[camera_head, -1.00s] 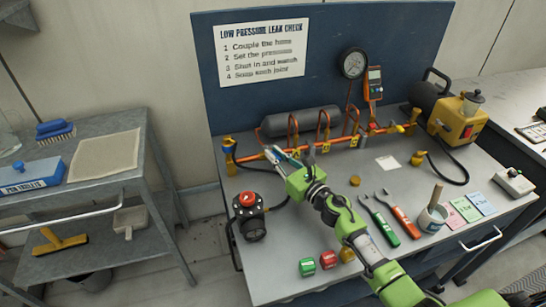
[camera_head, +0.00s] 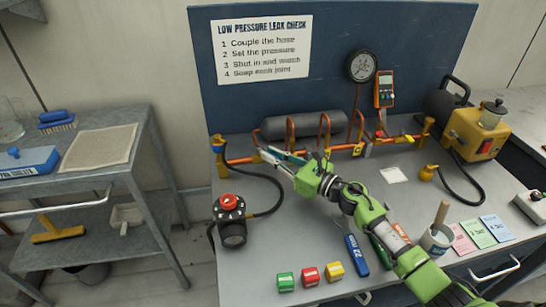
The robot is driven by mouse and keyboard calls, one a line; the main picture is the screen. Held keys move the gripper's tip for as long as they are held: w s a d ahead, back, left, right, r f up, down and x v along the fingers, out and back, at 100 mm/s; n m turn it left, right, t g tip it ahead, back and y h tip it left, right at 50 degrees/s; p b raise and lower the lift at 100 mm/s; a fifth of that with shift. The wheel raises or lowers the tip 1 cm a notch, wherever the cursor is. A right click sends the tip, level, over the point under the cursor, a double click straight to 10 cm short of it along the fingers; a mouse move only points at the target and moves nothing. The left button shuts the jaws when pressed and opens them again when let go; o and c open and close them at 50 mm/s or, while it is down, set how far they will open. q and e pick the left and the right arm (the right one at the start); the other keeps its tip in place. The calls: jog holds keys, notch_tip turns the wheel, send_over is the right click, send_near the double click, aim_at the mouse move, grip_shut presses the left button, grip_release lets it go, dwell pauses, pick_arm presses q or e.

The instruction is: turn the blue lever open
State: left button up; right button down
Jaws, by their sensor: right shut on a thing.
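An orange pipe (camera_head: 240,160) runs along the back of the workbench with several upright loops and fittings. My right gripper (camera_head: 270,154), on a green arm, reaches the left part of this pipe. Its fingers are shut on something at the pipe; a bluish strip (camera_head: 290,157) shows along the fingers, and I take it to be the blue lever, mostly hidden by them. How far the lever is turned cannot be told. My left gripper is not in view.
A black regulator with a red knob (camera_head: 228,201) stands front left with a black hose. Green (camera_head: 285,282), red and yellow blocks lie at the front. A blue-handled tool (camera_head: 356,254) lies beside my arm. A yellow pump (camera_head: 475,135) stands at the right.

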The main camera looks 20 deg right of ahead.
jog(key=c, duration=2)
grip_release()
jog(key=shift+c, duration=0.2)
jog(key=shift+d, duration=0.1)
jog(key=v, duration=1.2)
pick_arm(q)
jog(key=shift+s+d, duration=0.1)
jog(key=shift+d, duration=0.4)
